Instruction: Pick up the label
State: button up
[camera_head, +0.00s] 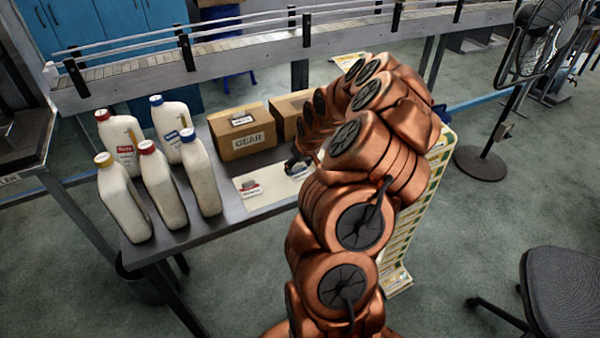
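A small label with a red edge (249,189) lies on a pale sheet (262,200) on the grey table. A second small label with a blue-grey edge (295,174) lies on the sheet to its right, directly under my gripper. My gripper (297,161) is small and dark in view, low over the right part of the sheet, close to the second label. Whether it touches that label cannot be seen. My copper-coloured arm hides the right side of the table and part of the gripper, so its finger opening is not clear.
Several white bottles with coloured caps (166,186) stand on the left of the table (150,250). A cardboard box marked GEAR (250,142) and another box (287,112) stand behind the sheet. A conveyor (240,43) runs behind. A fan (482,162) and chair (565,290) stand at right.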

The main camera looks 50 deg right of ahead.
jog(key=c, duration=0.6)
jog(key=shift+r, duration=0.1)
